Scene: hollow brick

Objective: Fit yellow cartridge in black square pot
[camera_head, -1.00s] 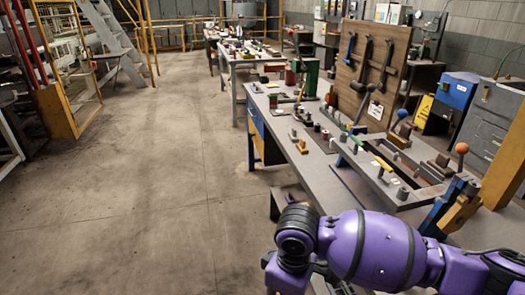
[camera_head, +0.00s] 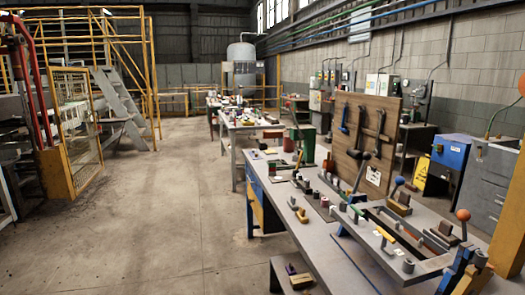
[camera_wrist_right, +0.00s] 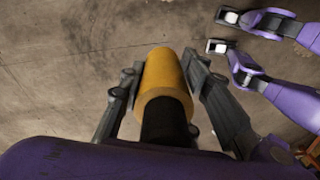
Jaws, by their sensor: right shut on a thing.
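In the right wrist view, the yellow cartridge (camera_wrist_right: 166,74) is a short yellow cylinder with a dark part at its near end. My right gripper (camera_wrist_right: 162,80) is shut on it, one grey finger on each side, with bare concrete floor visible beyond. Neither gripper shows in the head view. I cannot pick out the black square pot for certain among the small objects on the workbench (camera_head: 325,238).
The workbench carries several small parts and a grey metal tray-like fixture (camera_head: 418,268) with ball-topped levers. A tool board (camera_head: 365,143) stands behind. A low step (camera_head: 281,268) holding small items juts from the front. The concrete floor (camera_head: 150,220) at left is clear.

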